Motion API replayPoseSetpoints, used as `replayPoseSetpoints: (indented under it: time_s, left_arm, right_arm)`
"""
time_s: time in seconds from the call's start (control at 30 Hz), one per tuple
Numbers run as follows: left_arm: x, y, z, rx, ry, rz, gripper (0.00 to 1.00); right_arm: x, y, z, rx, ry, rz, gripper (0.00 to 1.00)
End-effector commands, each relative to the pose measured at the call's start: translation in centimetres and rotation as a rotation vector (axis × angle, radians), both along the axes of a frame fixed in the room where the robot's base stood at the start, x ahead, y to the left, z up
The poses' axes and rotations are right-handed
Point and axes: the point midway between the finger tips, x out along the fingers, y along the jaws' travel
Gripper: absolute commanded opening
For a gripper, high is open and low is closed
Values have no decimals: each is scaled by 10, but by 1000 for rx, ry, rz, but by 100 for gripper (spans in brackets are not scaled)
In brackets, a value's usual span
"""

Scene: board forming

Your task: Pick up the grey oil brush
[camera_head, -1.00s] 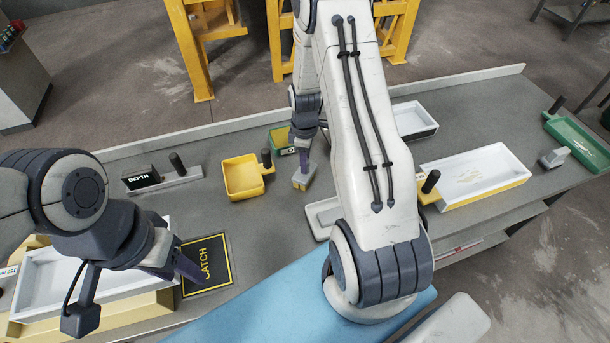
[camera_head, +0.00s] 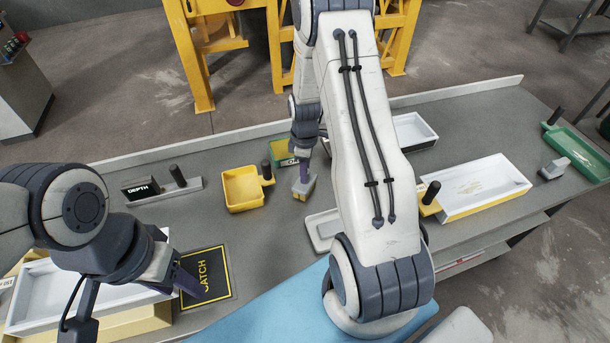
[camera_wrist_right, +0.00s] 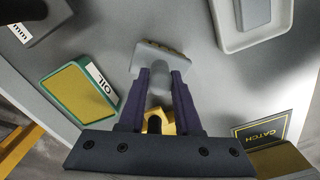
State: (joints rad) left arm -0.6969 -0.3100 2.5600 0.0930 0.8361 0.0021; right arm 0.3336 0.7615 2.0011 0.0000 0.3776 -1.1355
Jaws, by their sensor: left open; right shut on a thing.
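The grey oil brush (camera_head: 303,188) is near the middle of the bench, between the yellow tray and my right arm. In the right wrist view, its grey block head (camera_wrist_right: 165,58) lies just past my fingertips. My right gripper (camera_head: 304,175) is shut on the brush; its purple fingers (camera_wrist_right: 160,82) stand on both sides of the grey handle. I cannot tell whether the brush touches the bench. My left gripper (camera_head: 186,282) is open, above the edge of the black CATCH mat (camera_head: 215,287), far from the brush.
A green OIL box (camera_wrist_right: 80,93) and a yellow handled tray (camera_head: 243,205) are near the brush. A grey shallow tray (camera_head: 322,232) is partly behind my right arm. A DEPTH block (camera_head: 139,187) stands left. White trays (camera_head: 478,212) and a green tray (camera_head: 577,155) are at right.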

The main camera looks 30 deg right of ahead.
Motion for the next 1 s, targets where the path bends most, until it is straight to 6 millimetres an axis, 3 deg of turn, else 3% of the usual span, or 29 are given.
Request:
replayPoseSetpoints:
  time_s: [0.23, 0.63, 1.0]
  left_arm:
    - [0, 0, -16, 0, 0, -1, 50]
    - [0, 0, -38, 0, 0, -2, 50]
    - [0, 0, -41, 0, 0, -2, 50]
  right_arm:
    - [-1, -2, 36, -2, -6, -2, 0]
    - [-76, -51, 86, -2, -2, -6, 0]
    - [-98, -64, 103, 1, 2, 0, 0]
